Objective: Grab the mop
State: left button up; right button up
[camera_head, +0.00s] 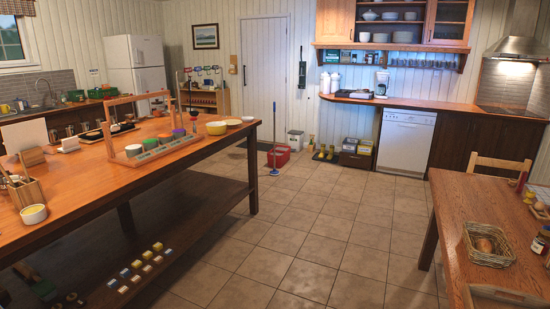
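A mop (275,135) with a thin upright handle and a small blue head stands on the tiled floor beyond the long table's right end. It is beside or in front of a red bucket (283,155); I cannot tell if they touch. Neither of my grippers is in view.
A long wooden table (90,176) with a lower shelf fills the left. Another wooden table (460,205) with a wicker basket (489,244) stands at the right. The tiled floor (315,235) between them is clear. A white bin (295,140) stands by the back wall.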

aim_at(274, 173)
jog(key=i+z, duration=0.2)
jog(key=i, duration=6.95)
